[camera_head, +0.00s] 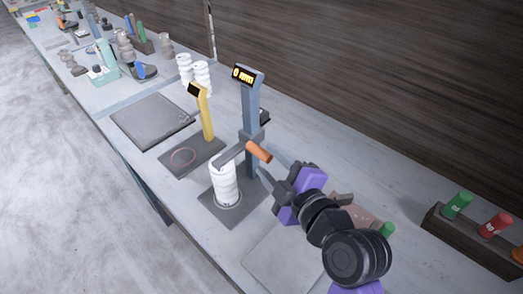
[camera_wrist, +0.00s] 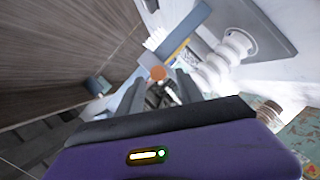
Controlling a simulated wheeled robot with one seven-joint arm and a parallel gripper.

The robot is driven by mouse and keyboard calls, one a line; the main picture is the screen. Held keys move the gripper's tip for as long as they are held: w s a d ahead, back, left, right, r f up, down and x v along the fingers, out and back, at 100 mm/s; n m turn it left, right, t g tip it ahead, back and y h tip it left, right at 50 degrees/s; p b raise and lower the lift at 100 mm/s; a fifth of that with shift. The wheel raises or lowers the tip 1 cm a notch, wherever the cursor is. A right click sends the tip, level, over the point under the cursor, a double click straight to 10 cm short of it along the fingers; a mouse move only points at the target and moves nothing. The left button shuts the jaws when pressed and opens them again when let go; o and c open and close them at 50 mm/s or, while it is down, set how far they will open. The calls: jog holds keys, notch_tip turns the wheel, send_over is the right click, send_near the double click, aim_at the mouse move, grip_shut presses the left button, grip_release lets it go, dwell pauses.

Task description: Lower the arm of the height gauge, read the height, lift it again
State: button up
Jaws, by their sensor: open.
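The height gauge (camera_head: 251,105) is a blue-grey column with a lit display (camera_head: 248,76) on top. Its arm (camera_head: 232,153) reaches left over a white ribbed clay piece (camera_head: 226,184) on the dark base plate (camera_head: 232,215). I cannot tell whether arm and clay touch. The orange handle (camera_head: 258,151) points toward my gripper (camera_head: 273,168). In the wrist view the handle's round end (camera_wrist: 158,73) shows between the two open fingers of my gripper (camera_wrist: 160,85). The white piece (camera_wrist: 232,48) stands to the right there. The fingers appear apart from the handle.
A yellow gauge (camera_head: 204,112) on a dark plate stands left of the height gauge, with white ribbed pieces (camera_head: 194,72) behind. A rack with coloured-handled tools (camera_head: 470,240) stands at right. A flat grey board (camera_head: 152,120) lies farther left. The wooden wall closes the back.

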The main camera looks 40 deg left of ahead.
jog(key=shift+p+x, duration=0.3)
jog(key=shift+x, duration=1.85)
jog(key=shift+c, duration=0.2)
grip_shut()
jog(key=shift+f, duration=0.1)
